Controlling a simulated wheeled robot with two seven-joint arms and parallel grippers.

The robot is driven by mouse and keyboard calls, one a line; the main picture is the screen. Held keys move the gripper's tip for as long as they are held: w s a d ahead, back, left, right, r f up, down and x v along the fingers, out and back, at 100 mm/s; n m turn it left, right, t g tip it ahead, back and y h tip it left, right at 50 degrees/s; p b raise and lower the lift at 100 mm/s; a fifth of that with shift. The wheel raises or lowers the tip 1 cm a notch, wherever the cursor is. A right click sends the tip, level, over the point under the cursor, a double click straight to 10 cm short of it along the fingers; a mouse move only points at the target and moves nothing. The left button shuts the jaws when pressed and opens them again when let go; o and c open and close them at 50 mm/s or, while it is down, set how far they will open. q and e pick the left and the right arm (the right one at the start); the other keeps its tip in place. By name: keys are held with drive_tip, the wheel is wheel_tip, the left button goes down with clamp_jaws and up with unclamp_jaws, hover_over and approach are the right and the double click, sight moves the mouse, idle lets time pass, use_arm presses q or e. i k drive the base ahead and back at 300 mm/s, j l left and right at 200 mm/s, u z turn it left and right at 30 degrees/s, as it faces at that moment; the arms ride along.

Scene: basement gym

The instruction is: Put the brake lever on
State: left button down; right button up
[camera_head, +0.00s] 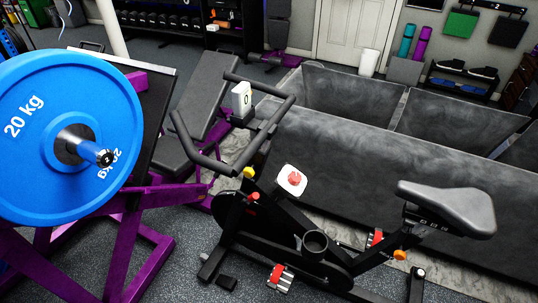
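A black exercise bike (290,250) stands in the middle foreground, with its handlebar (205,158) at the left and its grey saddle (455,208) at the right. A small red knob or lever (254,197) sits on the front part of the frame; I cannot tell for sure if it is the brake lever or how it is set. A yellow knob (249,172) is just above it. A white piece with a red round mark (292,180) shows to its right. Neither of my grippers is in view.
A weight bench with purple legs (125,245) and a blue 20 kg plate (60,105) stands close at the left. Large grey open boxes (390,160) fill the space behind the bike. Dark floor (185,270) is free between bench and bike.

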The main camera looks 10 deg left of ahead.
sight(254, 196)
drive_tip(key=i+l+u, duration=0.2)
drive_tip(key=i+l, duration=0.75)
